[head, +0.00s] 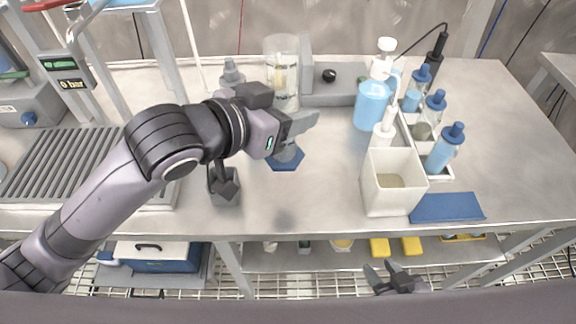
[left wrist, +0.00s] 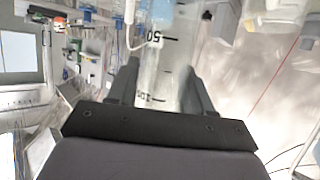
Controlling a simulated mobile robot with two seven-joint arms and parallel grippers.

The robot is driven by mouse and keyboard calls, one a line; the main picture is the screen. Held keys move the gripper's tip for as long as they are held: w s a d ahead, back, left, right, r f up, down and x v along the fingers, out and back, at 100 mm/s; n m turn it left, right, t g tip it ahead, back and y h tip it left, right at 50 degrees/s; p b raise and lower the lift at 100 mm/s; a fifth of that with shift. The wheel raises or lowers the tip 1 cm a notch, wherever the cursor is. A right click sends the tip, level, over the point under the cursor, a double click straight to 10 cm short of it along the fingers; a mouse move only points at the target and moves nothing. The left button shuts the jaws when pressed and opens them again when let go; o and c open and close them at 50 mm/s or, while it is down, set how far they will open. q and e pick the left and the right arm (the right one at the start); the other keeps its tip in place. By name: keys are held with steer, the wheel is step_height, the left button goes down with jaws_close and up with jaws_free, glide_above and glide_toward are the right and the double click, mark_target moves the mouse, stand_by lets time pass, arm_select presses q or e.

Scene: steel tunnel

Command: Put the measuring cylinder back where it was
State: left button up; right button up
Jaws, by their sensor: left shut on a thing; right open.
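The measuring cylinder (head: 284,75) is clear, with dark graduation lines and a blue six-sided foot (head: 284,161). My left gripper (head: 300,125) is shut on it, across its lower part in the head view, hiding some of the tube. The cylinder looks upright; whether its foot touches the bench top is hard to tell. In the left wrist view the tube (left wrist: 165,65) stands between the two fingers (left wrist: 160,95), with the marks 50 and 100 showing. My right gripper (head: 392,276) is open and empty, low in front of the bench edge.
A white square container (head: 393,185) and a blue mat (head: 447,207) lie to the right. Behind them are a blue wash bottle (head: 372,104) and a white rack (head: 440,168) with blue-capped bottles. The bench (head: 320,190) is clear between foot and container.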

arm_select(q)
step_height(320, 180, down, 12)
steer(key=shift+r+b, duration=0.15)
steer(key=shift+b, duration=0.6)
steer(key=o, duration=1.1)
steer(key=v, duration=1.2)
steer(key=shift+s, duration=0.1)
